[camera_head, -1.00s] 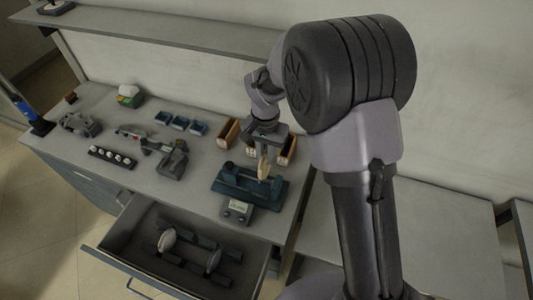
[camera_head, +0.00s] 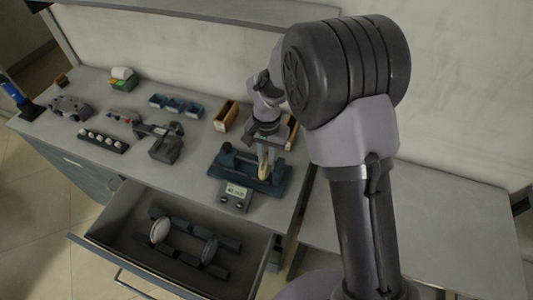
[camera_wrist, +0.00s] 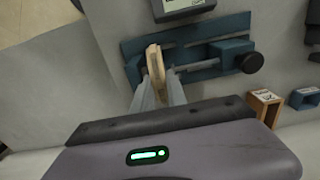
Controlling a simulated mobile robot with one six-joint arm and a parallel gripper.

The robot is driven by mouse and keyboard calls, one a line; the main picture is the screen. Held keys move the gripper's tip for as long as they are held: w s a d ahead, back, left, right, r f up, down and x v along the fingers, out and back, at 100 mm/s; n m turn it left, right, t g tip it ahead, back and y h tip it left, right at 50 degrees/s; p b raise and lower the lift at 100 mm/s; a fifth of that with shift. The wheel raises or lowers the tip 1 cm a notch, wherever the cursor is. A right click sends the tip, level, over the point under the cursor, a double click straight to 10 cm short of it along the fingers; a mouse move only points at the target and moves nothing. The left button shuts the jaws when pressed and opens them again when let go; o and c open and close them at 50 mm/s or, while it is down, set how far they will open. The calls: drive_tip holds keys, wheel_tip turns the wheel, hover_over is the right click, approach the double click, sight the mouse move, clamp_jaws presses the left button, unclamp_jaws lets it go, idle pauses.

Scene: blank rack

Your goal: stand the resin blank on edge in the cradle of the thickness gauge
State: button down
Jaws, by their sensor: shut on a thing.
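The resin blank (camera_head: 263,171) is a thin tan piece, held upright below my gripper (camera_head: 265,152) in the head view. In the wrist view the blank (camera_wrist: 155,64) stands edge-on between the fingers of my gripper (camera_wrist: 160,88), which are shut on it. The thickness gauge (camera_head: 275,187) is a blue-green fixture with a rod and a dark knob. The blank's lower end is at the gauge's cradle, beside the gauge's jaw (camera_wrist: 228,52). I cannot tell whether it rests on the cradle floor.
A display box (camera_head: 236,196) sits in front of the gauge. An open drawer (camera_head: 132,205) below holds racks with pale and grey discs. Wooden boxes (camera_head: 226,116) stand behind the gauge, with blue bins (camera_head: 176,106) to their left. A scale-like device (camera_head: 160,142) lies further left.

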drive_tip(key=shift+f, duration=0.2)
drive_tip(key=c, duration=1.3)
unclamp_jaws()
drive_tip(key=shift+o, duration=0.2)
wheel_tip(320, 180, up, 18)
drive_tip(key=p, duration=0.4)
drive_tip(key=shift+f, duration=0.25)
